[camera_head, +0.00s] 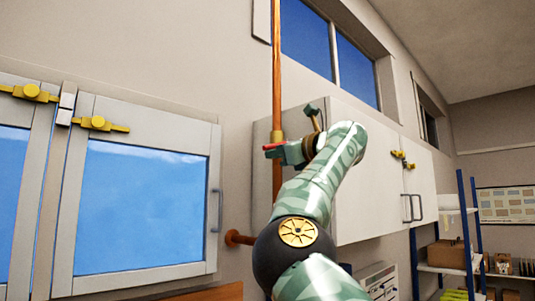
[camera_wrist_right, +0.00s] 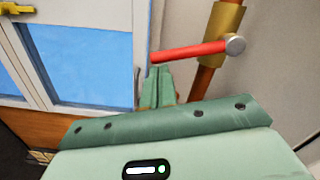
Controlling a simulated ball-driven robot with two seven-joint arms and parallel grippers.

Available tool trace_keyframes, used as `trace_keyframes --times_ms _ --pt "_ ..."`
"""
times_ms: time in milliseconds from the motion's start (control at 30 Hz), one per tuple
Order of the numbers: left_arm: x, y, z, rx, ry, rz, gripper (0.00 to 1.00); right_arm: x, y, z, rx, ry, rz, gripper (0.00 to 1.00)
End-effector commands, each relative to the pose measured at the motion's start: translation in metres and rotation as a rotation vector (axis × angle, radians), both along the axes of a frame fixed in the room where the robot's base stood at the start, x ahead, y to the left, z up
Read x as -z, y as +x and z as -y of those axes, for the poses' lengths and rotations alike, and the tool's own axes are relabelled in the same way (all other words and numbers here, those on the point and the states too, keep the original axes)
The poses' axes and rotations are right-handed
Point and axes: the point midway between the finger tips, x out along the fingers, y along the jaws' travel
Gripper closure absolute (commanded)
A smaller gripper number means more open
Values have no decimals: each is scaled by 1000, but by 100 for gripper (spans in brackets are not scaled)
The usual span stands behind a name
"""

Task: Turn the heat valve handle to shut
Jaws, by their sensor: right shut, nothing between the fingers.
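The heat valve has a red lever handle (camera_wrist_right: 190,50) on a brass body (camera_wrist_right: 226,22) around a vertical copper pipe. In the right wrist view the handle sticks out to the left from a grey hub, roughly crosswise to the pipe. In the head view only part of the red handle (camera_head: 271,146) shows, beside the pipe. My right gripper (camera_wrist_right: 160,72) is shut and empty. Its fingertips are just below the handle's free end; I cannot tell whether they touch. In the head view the right gripper (camera_head: 283,152) is at the handle, partly behind my arm. My left gripper is not in view.
The copper pipe (camera_head: 277,60) runs up the wall. A white wall cabinet (camera_head: 376,185) is close behind and right of my right arm. A blue-post shelf (camera_head: 466,230) is far right. Bare wall lies between the glazed cabinet and pipe.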

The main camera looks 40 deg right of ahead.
Motion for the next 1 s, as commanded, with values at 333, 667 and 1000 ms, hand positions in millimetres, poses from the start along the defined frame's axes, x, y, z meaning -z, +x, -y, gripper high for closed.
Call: trace_keyframes --times_ms 333,667,1000 --pt "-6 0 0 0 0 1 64 -20 0 -6 -1 -4 2 100" --pt "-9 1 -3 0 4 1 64 -27 0 -8 0 -5 1 100" --pt "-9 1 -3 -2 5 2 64 -28 -1 -8 -1 -5 3 100"
